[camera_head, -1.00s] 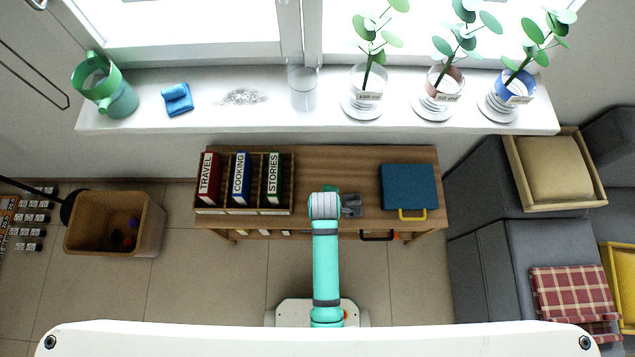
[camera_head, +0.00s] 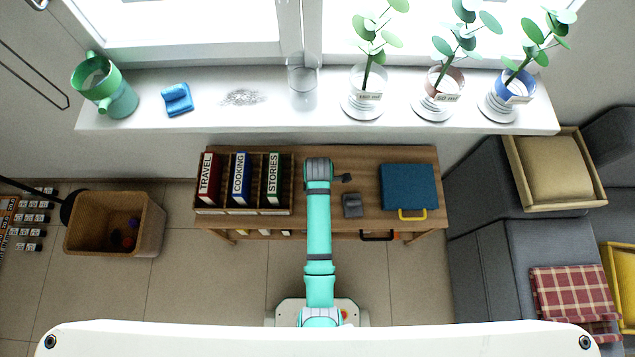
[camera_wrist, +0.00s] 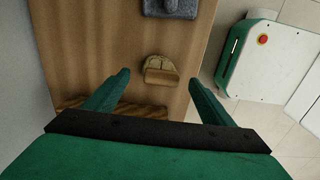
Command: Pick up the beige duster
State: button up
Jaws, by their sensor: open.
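The beige duster (camera_wrist: 160,70) lies on the wooden table in the wrist view, a small tan piece with a rounded back and a curled front. My gripper (camera_wrist: 158,79) is open above the table. Its two green fingers stand wide apart in the picture, with the duster framed between their tips. The fingers do not appear to touch it; how far above it they are is hard to tell. In the head view I cannot make out the duster, and my arm covers part of the table there.
A grey object (camera_head: 352,206) lies on the table (camera_head: 335,222), right of my arm; a grey object also shows in the wrist view (camera_wrist: 170,8). A blue case (camera_head: 409,186) lies farther right. A rack of books (camera_head: 241,184) stands left. The windowsill (camera_head: 220,122) runs behind.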

notch_tip(320, 180, down, 5)
jog(key=shift+s+a, duration=0.1)
dwell(0.3)
jog(key=c, duration=1.2)
jog(key=shift+o, duration=0.2)
